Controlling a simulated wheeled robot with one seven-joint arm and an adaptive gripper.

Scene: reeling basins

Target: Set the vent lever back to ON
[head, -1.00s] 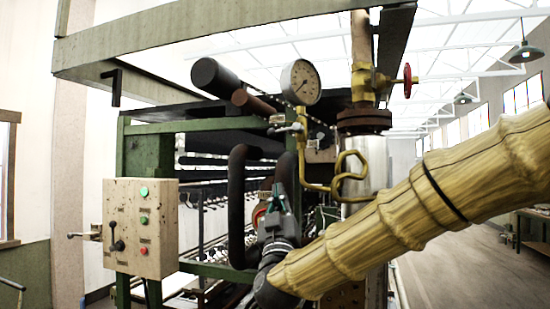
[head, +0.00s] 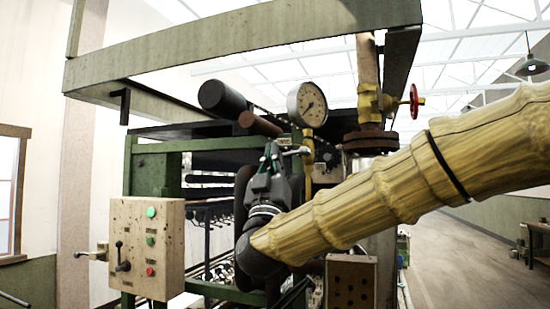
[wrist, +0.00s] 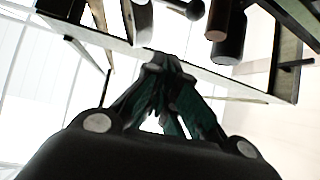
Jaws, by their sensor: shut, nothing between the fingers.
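My gripper (head: 272,152) points upward with its fingers together and nothing between them; its closed tips also show in the wrist view (wrist: 164,62). A small grey valve lever (head: 297,152) stands just right of the fingertips in the head view, below the pressure gauge (head: 307,104). Contact between them cannot be made out. The control box (head: 150,232) at left carries a black-knobbed lever (head: 122,258) on its front and a metal side handle (head: 90,253). Its labels are too small to read, so I cannot tell which lever is the vent lever.
A black cylinder (head: 225,98) and a brown cylinder (head: 260,123) project above the gripper. A red handwheel (head: 415,101) and brass valve (head: 370,100) sit to the right. A green frame (head: 140,175) stands behind. The floor at right (head: 460,260) is clear.

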